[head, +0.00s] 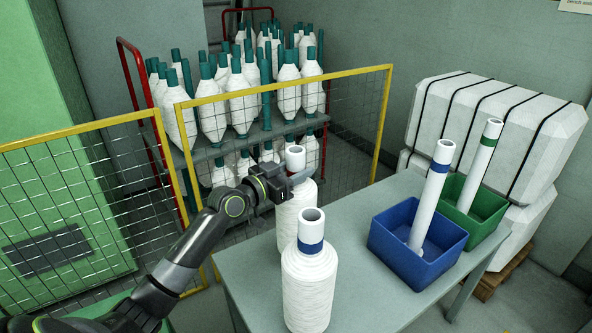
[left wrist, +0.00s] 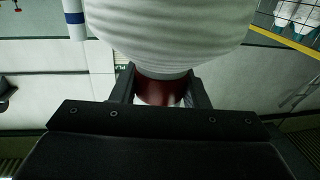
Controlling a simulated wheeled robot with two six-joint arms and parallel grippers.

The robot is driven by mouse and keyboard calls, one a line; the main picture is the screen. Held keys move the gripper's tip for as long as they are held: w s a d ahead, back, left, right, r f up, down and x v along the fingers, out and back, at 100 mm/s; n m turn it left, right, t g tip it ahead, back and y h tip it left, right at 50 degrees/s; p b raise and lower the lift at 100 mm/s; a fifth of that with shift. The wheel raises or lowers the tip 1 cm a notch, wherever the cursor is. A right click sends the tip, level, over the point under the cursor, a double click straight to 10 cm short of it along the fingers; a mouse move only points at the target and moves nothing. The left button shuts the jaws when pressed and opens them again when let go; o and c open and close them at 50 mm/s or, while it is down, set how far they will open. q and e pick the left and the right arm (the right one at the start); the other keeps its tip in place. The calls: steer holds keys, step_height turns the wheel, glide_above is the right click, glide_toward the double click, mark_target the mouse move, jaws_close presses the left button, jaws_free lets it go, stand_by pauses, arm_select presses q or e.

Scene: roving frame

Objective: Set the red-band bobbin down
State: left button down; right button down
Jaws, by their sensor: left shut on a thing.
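The red-band bobbin (head: 292,213) is white and upright at the table's far left edge, partly behind the blue-band bobbin. My right gripper is not in view.
The blue-band bobbin (head: 308,285) stands at the table's front. A blue bin (head: 400,262) and a green bin (head: 484,228) each hold a white tube. A yellow mesh fence (head: 285,85) and a loaded bobbin rack (head: 215,152) stand behind. Table between bobbins and bins is clear.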

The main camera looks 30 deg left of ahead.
arm_select(q)
steer(key=c, duration=1.3)
jaws_free()
steer(key=shift+f, duration=0.1)
steer(key=o, duration=0.5)
steer(key=shift+r, duration=0.2)
steer(key=shift+s+a+f, duration=0.1)
steer(key=shift+s+a, duration=0.05)
steer(key=shift+s, duration=0.2)
steer(key=v, duration=1.1)
steer(key=shift+s+a, duration=0.1)
steer(key=shift+s, duration=0.05)
